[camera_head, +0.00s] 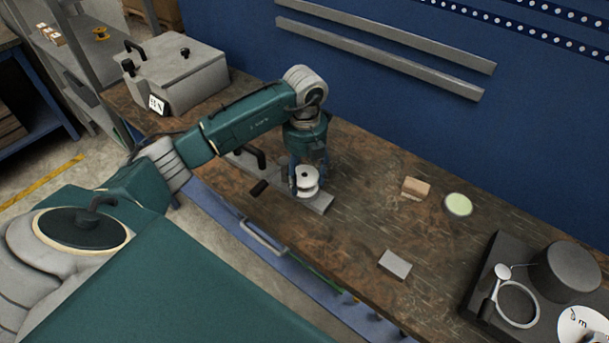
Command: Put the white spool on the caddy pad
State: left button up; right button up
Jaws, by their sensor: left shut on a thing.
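The white spool (307,188) is in my left gripper (306,177), whose fingers are shut around its sides. The spool is upright, just over the end of a long grey plate (321,203) with dark handles, which looks like the caddy and its pad. I cannot tell whether the spool touches the plate or is slightly above it. The gripper and spool hide part of the plate. My right gripper is not in view.
To the right on the wooden bench (350,235) are a tan block (416,187), a pale green disc (458,204) and a grey block (396,264). A dark stand with a ring (518,304) is at the far right. A grey case (178,70) stands behind my left arm.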

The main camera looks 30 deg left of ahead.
pick_arm(q)
jog(key=shift+f, duration=0.55)
jog(key=o, duration=1.2)
jog(key=shift+f, duration=0.1)
